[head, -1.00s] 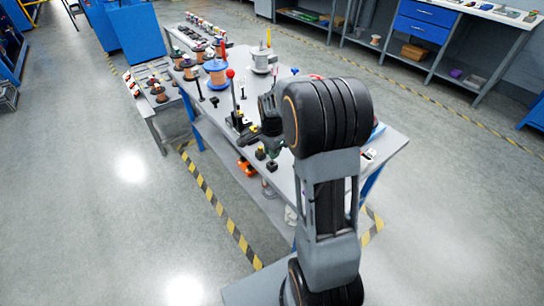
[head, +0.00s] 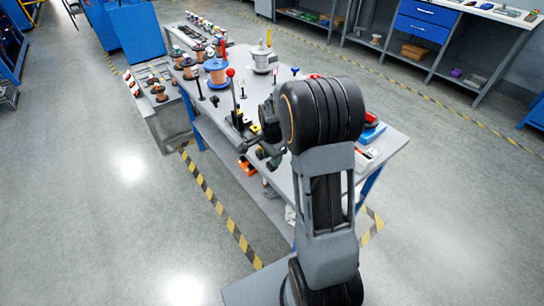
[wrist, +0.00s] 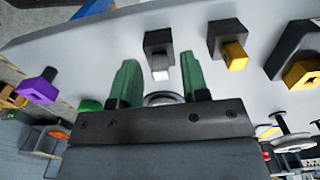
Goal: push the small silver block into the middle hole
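In the wrist view, the small silver block (wrist: 160,72) protrudes from the near face of a black block (wrist: 158,42). My gripper (wrist: 158,76) has two green fingers, held apart on either side of the silver block. I see a gap on each side, and cannot tell its depth relative to the fingertips. To the right, a yellow block (wrist: 235,54) protrudes from another black block (wrist: 226,32). To the left, a purple block (wrist: 38,91) sits by a dark piece. No open hole is visible. In the head view, my arm hides most of this area.
The grey worktable (head: 290,185) carries a red-knobbed lever (head: 231,73), a blue spool (head: 216,72) and a silver cylinder (head: 263,60). A larger black piece with yellow (wrist: 302,72) stands at the wrist view's right. A grey ring (wrist: 164,98) shows between my fingers.

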